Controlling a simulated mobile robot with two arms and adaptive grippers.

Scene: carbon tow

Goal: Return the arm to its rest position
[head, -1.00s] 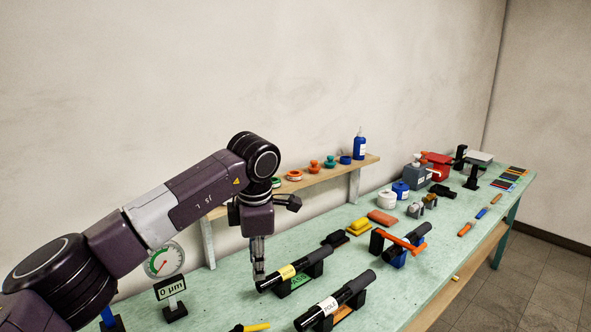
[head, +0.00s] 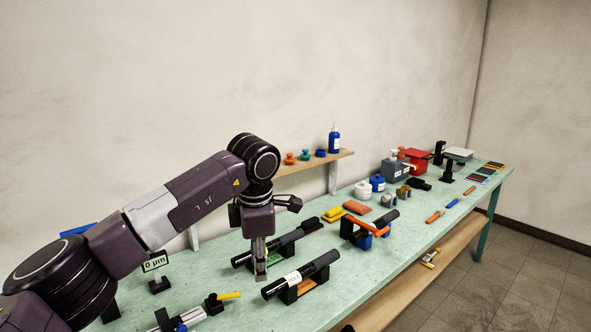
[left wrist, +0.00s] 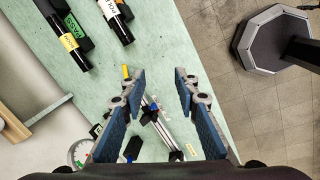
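My left arm reaches in from the left in the head view. Its gripper (head: 261,265) points down over the bench, in front of the black tubes in the picture. In the left wrist view, the left gripper (left wrist: 160,76) is open, its two blue-padded fingers well apart with nothing held between them. The green bench (head: 385,263) lies below and shows between the fingers. My right arm and gripper are not recognisable in either view.
Two labelled black tubes, the nearer (head: 325,264) and the farther (head: 297,237), lie on stands. A silver tool with a yellow part (head: 229,295) lies at the near end. A shelf (head: 312,162) runs along the wall. Floor (head: 480,290) is clear at right.

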